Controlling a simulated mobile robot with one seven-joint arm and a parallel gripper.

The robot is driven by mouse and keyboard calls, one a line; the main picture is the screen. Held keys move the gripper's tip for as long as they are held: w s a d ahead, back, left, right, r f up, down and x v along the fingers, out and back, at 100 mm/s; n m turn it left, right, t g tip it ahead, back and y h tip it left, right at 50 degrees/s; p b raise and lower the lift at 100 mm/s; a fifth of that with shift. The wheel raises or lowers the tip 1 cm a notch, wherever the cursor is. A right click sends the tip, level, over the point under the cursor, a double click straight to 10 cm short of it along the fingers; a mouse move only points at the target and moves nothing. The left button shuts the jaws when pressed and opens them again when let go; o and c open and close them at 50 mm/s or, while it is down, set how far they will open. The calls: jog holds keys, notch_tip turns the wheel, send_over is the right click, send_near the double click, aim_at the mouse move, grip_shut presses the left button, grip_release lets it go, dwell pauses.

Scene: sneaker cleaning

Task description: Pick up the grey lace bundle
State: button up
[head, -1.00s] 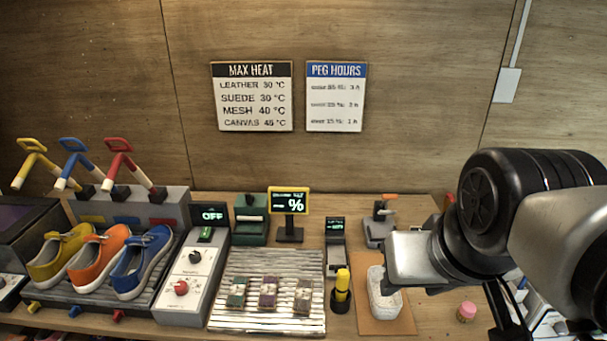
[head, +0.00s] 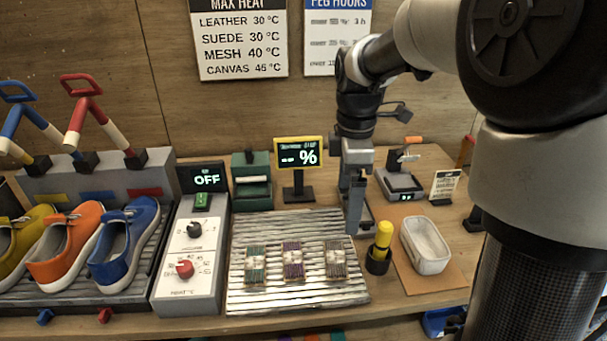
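The grey lace bundle (head: 336,260) lies on the pale ridged tray (head: 250,302), the rightmost of three bundles. A purple bundle (head: 293,264) is left of it and a green bundle (head: 256,266) is farther left. My gripper (head: 355,228) points down by the tray's back right corner, above and behind the grey bundle in the picture. It is apart from the bundle. The gripper is seen side-on, so its opening does not show, and nothing is seen in it.
A yellow-topped marker in a black holder (head: 377,262) stands close to the tray's right side. A white tub (head: 426,246) sits on a brown board beyond it. A percent display (head: 298,155) stands behind the tray. A control box (head: 190,255) borders its left side.

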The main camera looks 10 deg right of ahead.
jog(key=b, duration=0.3)
send_over(338, 257)
jog(key=f, duration=1.2)
jog(key=shift+s+d+f, duration=0.2)
jog(key=shift+d+f, duration=0.05)
jog(key=shift+d, duration=0.1)
jog(key=shift+w+a+f+b, duration=0.15)
jog(key=shift+f+b, duration=0.1)
jog(key=shift+f, duration=1.05)
jog(key=shift+w+a+f+b, duration=0.1)
jog(key=shift+a+f+b, duration=0.1)
jog(key=shift+f, duration=1.1)
jog(key=c, duration=0.7)
